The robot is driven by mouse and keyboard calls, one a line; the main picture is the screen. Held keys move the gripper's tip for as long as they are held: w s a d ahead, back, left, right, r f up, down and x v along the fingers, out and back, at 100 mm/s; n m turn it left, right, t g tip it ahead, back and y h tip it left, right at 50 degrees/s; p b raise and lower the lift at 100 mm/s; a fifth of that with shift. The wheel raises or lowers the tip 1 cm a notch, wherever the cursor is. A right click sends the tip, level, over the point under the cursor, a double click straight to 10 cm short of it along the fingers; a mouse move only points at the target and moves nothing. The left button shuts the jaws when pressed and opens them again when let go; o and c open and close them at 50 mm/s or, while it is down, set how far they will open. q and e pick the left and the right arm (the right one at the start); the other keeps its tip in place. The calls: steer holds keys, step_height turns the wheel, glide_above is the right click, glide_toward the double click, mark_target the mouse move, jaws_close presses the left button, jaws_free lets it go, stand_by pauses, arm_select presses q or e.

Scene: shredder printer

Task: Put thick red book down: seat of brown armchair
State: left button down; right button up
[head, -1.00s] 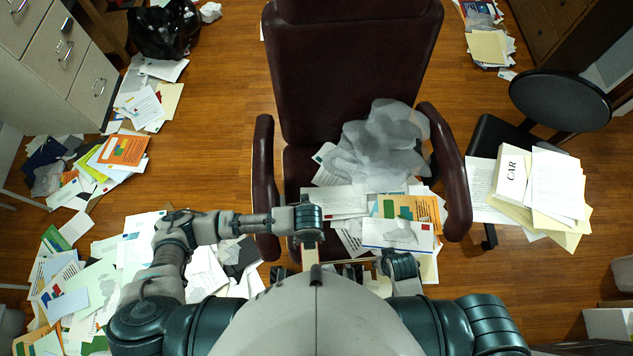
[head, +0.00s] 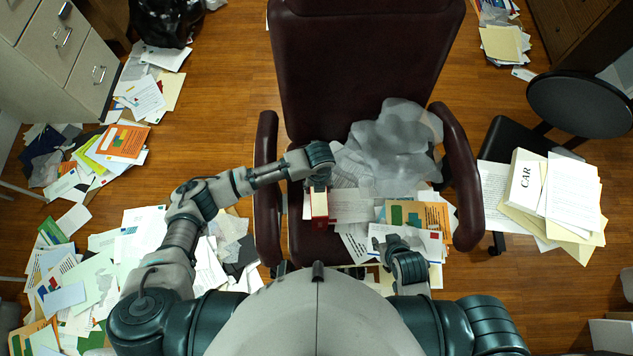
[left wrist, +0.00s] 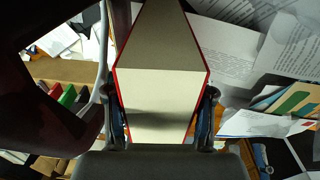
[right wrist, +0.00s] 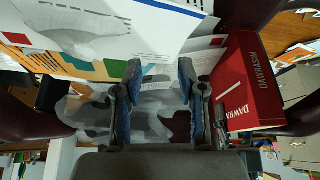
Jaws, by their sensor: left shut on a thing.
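The thick red book (head: 319,203) is in my left gripper (head: 319,182), above the left part of the brown armchair (head: 365,60) seat (head: 305,245). In the left wrist view, the book's pale page block and red cover edges (left wrist: 160,62) lie between the two fingers of my left gripper (left wrist: 160,105). In the right wrist view, its red cover (right wrist: 248,85) shows at the right. I cannot tell whether the book touches the seat. My right gripper (head: 396,243) is over the front right of the seat. Its fingers (right wrist: 160,75) are apart with nothing between them.
A grey crumpled sheet (head: 390,145), an orange envelope (head: 420,215) and several papers cover the right of the seat. The chair's left armrest (head: 266,190) and right armrest (head: 458,175) flank it. A paper stack (head: 545,195) lies at the right. A strip at the seat's front left is bare.

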arm_select(q)
steer(key=f, duration=0.1)
steer(key=w+f+b, duration=0.1)
steer(key=f, duration=0.1)
steer(key=shift+w+f, duration=0.15)
steer(key=shift+w, duration=0.15)
steer(key=c, duration=0.6)
jaws_free()
steer(key=shift+a+f, duration=0.1)
steer(key=shift+a, duration=0.1)
steer(key=shift+o, duration=1)
steer(key=shift+a, duration=0.2)
arm_select(e)
steer(key=w+a+r+t, duration=0.2)
steer(key=w+t, duration=0.1)
steer(key=w, duration=0.2)
steer(key=shift+w+a+y, duration=0.25)
steer(key=shift+a+y, duration=0.05)
steer(key=shift+a, duration=0.1)
arm_select(q)
steer(key=shift+d, duration=0.1)
arm_select(e)
steer(key=shift+d, duration=0.1)
